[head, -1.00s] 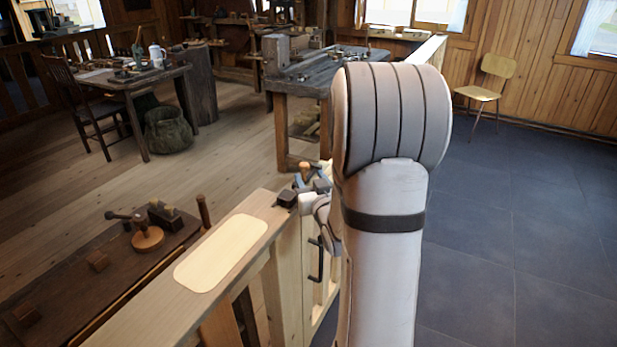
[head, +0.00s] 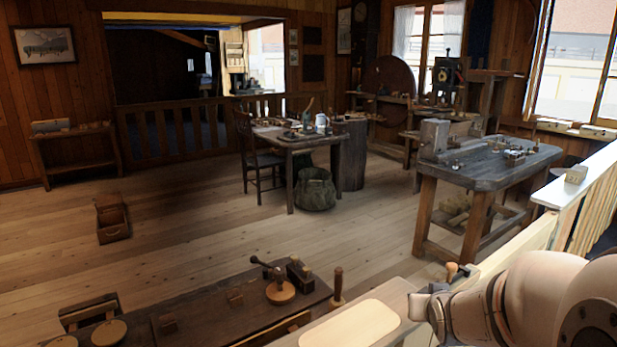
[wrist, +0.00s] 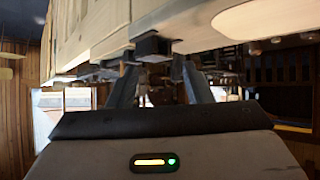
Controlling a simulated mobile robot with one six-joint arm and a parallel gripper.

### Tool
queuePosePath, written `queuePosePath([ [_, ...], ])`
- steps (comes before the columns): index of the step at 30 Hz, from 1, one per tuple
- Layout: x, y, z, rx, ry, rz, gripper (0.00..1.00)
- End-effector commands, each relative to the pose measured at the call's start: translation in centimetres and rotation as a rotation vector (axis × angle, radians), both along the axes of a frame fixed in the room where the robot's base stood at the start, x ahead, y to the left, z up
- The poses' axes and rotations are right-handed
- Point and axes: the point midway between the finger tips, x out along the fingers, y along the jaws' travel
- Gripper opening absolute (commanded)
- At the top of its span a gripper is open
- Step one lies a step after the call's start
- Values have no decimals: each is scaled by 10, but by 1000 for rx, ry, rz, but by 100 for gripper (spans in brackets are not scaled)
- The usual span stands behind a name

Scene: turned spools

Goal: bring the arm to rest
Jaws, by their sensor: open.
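My arm comes in at the lower right of the head view, its pale links cut off by the picture edge. My gripper (head: 416,306) is beside the right end of a pale oval pad (head: 350,325) on a light wooden ledge, partly hidden by its own wrist. In the wrist view, my gripper (wrist: 160,80) shows two grey fingers spread apart with nothing held between them. A dark block shows beyond the fingertips there, and I cannot tell what it is. The oval pad also shows in the wrist view (wrist: 268,16) at the top right.
A dark low bench (head: 215,312) with a round wooden piece (head: 280,291) and small tools stands left of the ledge. A heavy workbench (head: 485,166) stands behind, right of centre. A white-topped rail (head: 590,180) runs along the right. Open plank floor lies at left.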

Motion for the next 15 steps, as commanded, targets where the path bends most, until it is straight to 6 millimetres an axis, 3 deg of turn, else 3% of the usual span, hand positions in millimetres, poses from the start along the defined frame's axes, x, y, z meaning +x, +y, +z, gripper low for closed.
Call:
queuePosePath([
  [9,-107,72,17,72,430,71,45],
  [15,-170,100,26,107,635,123,45],
])
